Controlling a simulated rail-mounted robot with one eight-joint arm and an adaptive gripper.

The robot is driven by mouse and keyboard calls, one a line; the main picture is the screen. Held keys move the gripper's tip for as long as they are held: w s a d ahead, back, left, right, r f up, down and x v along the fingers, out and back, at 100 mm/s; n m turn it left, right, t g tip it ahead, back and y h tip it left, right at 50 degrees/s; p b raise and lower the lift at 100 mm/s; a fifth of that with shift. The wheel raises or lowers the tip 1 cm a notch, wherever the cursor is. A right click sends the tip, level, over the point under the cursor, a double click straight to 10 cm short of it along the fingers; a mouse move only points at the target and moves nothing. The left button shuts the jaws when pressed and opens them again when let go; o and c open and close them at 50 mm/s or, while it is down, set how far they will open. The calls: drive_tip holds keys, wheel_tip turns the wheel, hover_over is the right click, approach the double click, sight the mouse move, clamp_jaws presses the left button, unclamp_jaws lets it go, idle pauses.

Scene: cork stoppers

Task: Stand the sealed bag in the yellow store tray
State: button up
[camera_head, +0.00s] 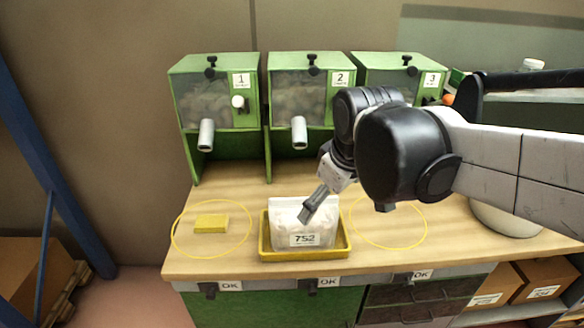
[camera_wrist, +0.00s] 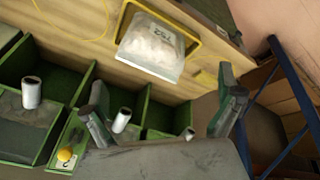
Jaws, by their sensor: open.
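The sealed bag (camera_head: 285,222), white with a "752" label, stands upright in the yellow store tray (camera_head: 305,255) at the front middle of the bench. Both also show in the wrist view, the bag (camera_wrist: 152,46) at the top centre inside the tray rim (camera_wrist: 124,18). My gripper (camera_head: 307,212) appears over the upper part of the bag in the head view. In the wrist view its two fingers are wide apart with nothing between them, and the bag lies beyond the gripper (camera_wrist: 162,108). The fingers look clear of the bag.
Three green dispensers with grey spouts stand behind, such as dispenser 1 (camera_head: 206,95). A yellow block (camera_head: 211,223) lies in a yellow circle at left. The yellow circle at right (camera_head: 425,233) looks empty. A white bowl (camera_head: 505,218) is partly behind my arm.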

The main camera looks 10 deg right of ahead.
drive_tip(key=s+f+m+t, duration=0.2)
drive_tip(key=s+m, duration=0.3)
drive_tip(key=s, duration=0.4)
drive_tip(key=shift+f+m+t, duration=0.15)
drive_tip(key=shift+m+t, duration=0.15)
drive_tip(key=shift+m, duration=0.1)
